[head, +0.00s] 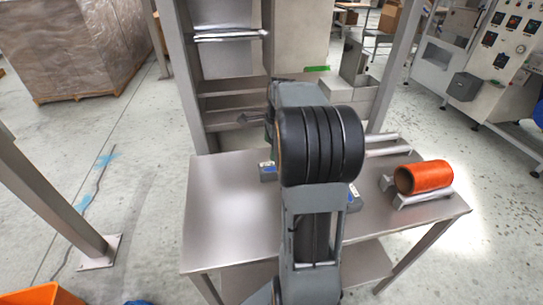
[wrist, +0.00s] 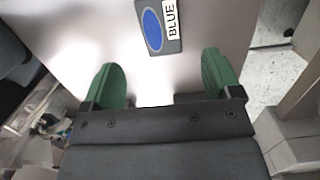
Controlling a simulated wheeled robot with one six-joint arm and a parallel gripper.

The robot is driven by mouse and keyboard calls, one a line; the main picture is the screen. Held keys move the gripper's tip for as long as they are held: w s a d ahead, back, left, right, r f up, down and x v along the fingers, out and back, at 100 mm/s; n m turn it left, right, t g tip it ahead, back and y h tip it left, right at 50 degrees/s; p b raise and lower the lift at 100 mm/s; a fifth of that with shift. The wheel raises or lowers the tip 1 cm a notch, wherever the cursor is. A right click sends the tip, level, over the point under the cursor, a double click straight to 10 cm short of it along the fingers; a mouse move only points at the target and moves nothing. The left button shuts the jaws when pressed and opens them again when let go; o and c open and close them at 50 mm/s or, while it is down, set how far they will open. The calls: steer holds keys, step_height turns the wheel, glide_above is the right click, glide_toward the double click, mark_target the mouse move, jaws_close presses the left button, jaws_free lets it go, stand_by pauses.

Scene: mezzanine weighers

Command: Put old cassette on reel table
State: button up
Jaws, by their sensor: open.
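I cannot make out anything that is clearly the old cassette. A steel table (head: 225,205) stands in front of me in the head view; I cannot tell whether it is the reel table. A small grey block with a blue-and-white face (head: 268,172) is on it left of my arm. Another grey and blue piece (head: 354,198) shows partly right of my arm. In the wrist view my gripper (wrist: 162,78) is open, its green fingers apart with nothing between them. A grey plate with a blue oval and the word BLUE (wrist: 152,40) lies beyond the fingertips.
An orange roll (head: 424,177) rests on a metal cradle (head: 427,198) at the table's right. Steel posts and shelves (head: 222,102) rise behind the table. A control cabinet (head: 505,50) stands at the far right. The table's left part is bare.

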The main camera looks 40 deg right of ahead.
steer(key=s+a+n+t, duration=0.1)
steer(key=s+a+n, duration=0.3)
steer(key=a+n, duration=0.3)
steer(key=s+a+n+t, duration=0.1)
steer(key=s+a+n, duration=0.3)
steer(key=a+n, duration=0.3)
steer(key=s+a+n+t+h, duration=0.1)
steer(key=s+a+n, duration=0.3)
steer(key=a+n, duration=0.3)
steer(key=shift+s+a+f+n, duration=0.3)
steer(key=shift+a+f+n, duration=0.1)
steer(key=shift+n, duration=0.8)
steer(key=shift+d, duration=0.1)
steer(key=shift+r+p, duration=0.4)
steer(key=shift+r, duration=0.1)
